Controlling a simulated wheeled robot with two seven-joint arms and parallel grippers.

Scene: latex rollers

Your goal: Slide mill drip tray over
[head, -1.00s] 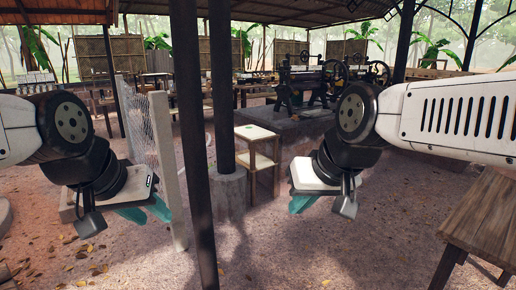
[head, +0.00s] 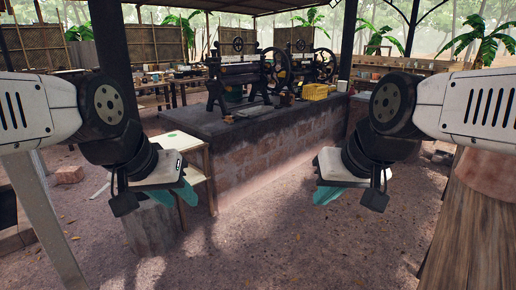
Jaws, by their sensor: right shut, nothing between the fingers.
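Two black roller mills stand on the brick platform (head: 240,165) ahead: a nearer mill (head: 240,85) and another mill (head: 312,68) to its right. I cannot make out a drip tray at this distance; the area under the rollers is dark. My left gripper (head: 174,196) hangs in front of a small wooden stand, well short of the mills; its teal fingers point down and away, and their gap is unclear. My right gripper (head: 338,193) is shut and empty over bare ground, right of the platform's front face. Neither gripper touches anything that I can see.
The small wooden stand (head: 183,143) with a pale top is against the platform's left front. A yellow crate (head: 317,92) sits on the platform, right of the nearer mill. A wooden table (head: 470,240) is close at right. A dark post (head: 110,40) rises at left. Ground between is clear.

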